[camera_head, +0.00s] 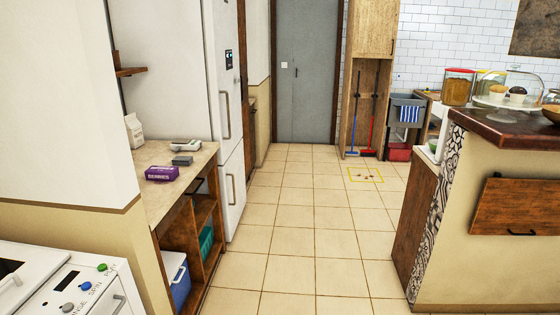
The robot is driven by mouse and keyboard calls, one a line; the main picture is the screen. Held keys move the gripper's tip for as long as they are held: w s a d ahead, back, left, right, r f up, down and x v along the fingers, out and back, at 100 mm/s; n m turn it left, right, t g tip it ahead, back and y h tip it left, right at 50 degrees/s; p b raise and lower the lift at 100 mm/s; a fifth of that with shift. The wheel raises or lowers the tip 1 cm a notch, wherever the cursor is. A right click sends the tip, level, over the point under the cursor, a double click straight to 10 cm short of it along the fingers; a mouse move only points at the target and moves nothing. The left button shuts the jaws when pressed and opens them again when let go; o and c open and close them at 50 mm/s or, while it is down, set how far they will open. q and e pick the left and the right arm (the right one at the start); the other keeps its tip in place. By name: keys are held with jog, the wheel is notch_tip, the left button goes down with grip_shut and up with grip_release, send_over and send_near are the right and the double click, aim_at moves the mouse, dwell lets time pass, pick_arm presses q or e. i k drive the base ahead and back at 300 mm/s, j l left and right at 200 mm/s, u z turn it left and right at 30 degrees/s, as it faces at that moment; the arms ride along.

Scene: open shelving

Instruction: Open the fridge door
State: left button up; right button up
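The fridge (176,75) is a tall white unit at the left centre, seen mostly from its side, beyond a low counter. Its front faces right, toward the aisle. The upper fridge door (222,70) has a long vertical handle (224,115) and a small dark display near its top. A lower door (232,185) has its own vertical handle (231,189). Both doors look shut. Neither of my grippers is in view.
The counter (150,195) before the fridge bears a purple berries box (162,173), a carton (134,131) and small grey items. A white washer-like appliance (75,285) stands front left. An island (485,215) bounds the right.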

aim_at(219, 23)
jog(key=i+l, duration=0.1)
jog(key=i, duration=0.55)
jog(key=i+l, duration=0.15)
jog(key=i, duration=0.5)
jog(key=i+l, duration=0.1)
jog(key=i, duration=0.6)
